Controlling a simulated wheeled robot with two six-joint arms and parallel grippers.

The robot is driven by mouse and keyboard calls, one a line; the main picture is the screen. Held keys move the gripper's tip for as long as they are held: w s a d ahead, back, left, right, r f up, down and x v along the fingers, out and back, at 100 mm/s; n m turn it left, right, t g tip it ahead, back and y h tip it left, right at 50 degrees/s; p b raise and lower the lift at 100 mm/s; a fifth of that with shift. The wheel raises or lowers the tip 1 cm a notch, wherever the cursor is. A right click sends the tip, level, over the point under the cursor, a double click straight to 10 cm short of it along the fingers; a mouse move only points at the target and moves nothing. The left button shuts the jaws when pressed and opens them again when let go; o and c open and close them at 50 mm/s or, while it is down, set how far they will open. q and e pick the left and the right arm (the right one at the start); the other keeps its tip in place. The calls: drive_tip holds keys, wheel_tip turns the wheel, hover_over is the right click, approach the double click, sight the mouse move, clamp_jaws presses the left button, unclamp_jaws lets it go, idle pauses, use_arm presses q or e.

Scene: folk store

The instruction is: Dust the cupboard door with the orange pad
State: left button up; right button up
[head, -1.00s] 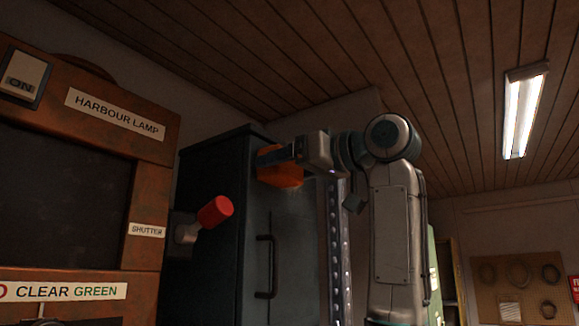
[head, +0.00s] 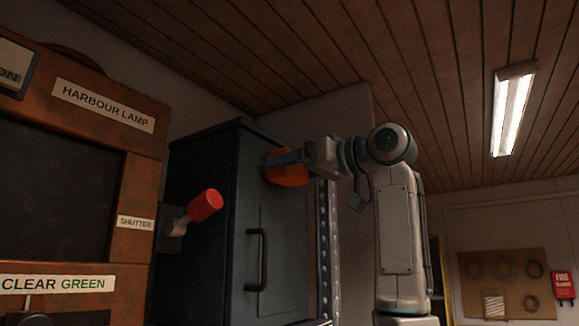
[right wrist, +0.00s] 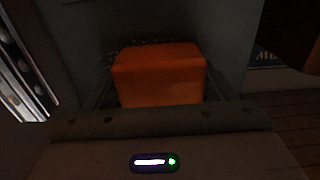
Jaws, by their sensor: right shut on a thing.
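The orange pad (head: 288,176) is in my right gripper (head: 287,159), near the top of the dark cupboard door (head: 279,215). The right gripper is shut on the pad. In the right wrist view the pad (right wrist: 158,75) sits between the fingers, with its far side close against the door's grey surface (right wrist: 190,22). A dark speckled patch shows on the surface just beyond the pad. I cannot tell for sure whether the pad touches the door. The door has a dark vertical handle (head: 256,260) below the pad. My left gripper is not in view.
Left of the cupboard stands a brown wooden cabinet (head: 140,170) labelled HARBOUR LAMP. A red-knobbed lever (head: 205,205) sticks out between it and the door. A perforated metal upright (head: 327,250) stands right of the door. A pegboard (head: 505,280) hangs far right.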

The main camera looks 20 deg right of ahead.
sight(285, 178)
drive_tip(key=shift+w+d+f+b, duration=0.1)
drive_tip(key=shift+w+d+b, duration=0.15)
drive_tip(key=shift+w+d, duration=0.6)
drive_tip(key=shift+w+d+f+b, duration=0.1)
drive_tip(key=shift+w+d+b, duration=0.15)
drive_tip(key=shift+w+d, duration=0.55)
drive_tip(key=shift+s+a+r+b, duration=0.2)
drive_tip(key=shift+s+a+b, duration=0.15)
drive_tip(key=shift+s+a, duration=0.45)
drive_tip(key=shift+s+a+f+b, duration=0.15)
drive_tip(key=shift+s+a+b, duration=0.4)
drive_tip(key=shift+s+a, duration=0.85)
drive_tip(key=shift+a, duration=0.2)
drive_tip(key=shift+s+a+b, duration=0.45)
drive_tip(key=shift+a+b, duration=0.05)
drive_tip(key=shift+b, duration=0.15)
drive_tip(key=shift+s+a+b, duration=0.35)
drive_tip(key=shift+s+a, duration=0.45)
drive_tip(key=shift+a, duration=0.25)
drive_tip(key=shift+w+d, duration=0.1)
drive_tip(key=shift+d, duration=0.05)
